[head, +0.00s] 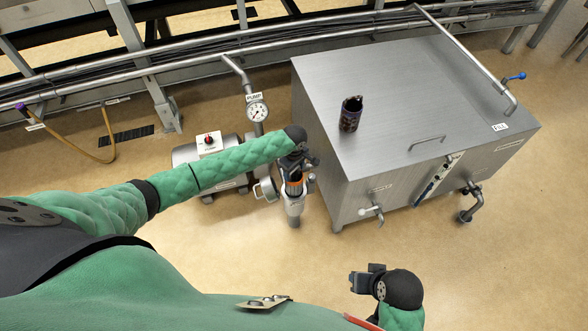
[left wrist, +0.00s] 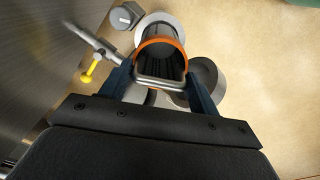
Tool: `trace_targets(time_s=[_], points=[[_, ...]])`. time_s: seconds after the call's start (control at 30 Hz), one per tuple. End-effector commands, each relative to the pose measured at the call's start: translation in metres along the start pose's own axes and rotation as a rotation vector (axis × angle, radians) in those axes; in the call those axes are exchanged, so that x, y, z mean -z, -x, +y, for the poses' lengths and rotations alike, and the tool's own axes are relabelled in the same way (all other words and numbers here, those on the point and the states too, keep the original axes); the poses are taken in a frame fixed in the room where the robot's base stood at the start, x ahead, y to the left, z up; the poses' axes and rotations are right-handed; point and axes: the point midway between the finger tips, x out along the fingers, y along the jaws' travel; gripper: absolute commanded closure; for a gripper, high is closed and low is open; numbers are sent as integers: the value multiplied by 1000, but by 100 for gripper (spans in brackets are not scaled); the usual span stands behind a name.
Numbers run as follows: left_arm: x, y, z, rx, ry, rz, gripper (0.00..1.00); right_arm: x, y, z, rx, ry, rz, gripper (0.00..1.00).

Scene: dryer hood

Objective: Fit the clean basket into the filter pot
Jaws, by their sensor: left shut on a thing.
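My left gripper (head: 294,166) is shut on the clean basket, a tube with an orange rim (head: 293,184) and a wire bail. In the left wrist view the gripper's fingers (left wrist: 160,90) close on the bail, and the orange rim (left wrist: 163,43) shows just beyond. The filter pot (head: 294,208), a pale grey upright cylinder, is directly below the basket. Its round rim (left wrist: 160,18) shows behind the basket in the left wrist view. I cannot tell how far the basket's lower end is inside the pot. My right gripper (head: 366,280) is at lower right, away from the pot; its jaw opening is unclear.
A large steel tank (head: 400,90) stands right of the pot, with a dark, dirty-looking basket (head: 350,114) on top. A pump (head: 208,155) and a gauge (head: 257,111) are left of the pot. A round grey part (head: 266,190) is beside it. The floor in front is clear.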

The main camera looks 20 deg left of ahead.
Motion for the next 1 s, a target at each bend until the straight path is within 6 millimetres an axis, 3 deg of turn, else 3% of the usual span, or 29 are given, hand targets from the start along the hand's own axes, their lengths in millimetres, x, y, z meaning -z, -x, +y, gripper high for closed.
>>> trace_targets(time_s=[1.0], points=[[0, -7, 0, 0, -1, 0, 61, 2, 5, -1, 0, 0, 0, 64]])
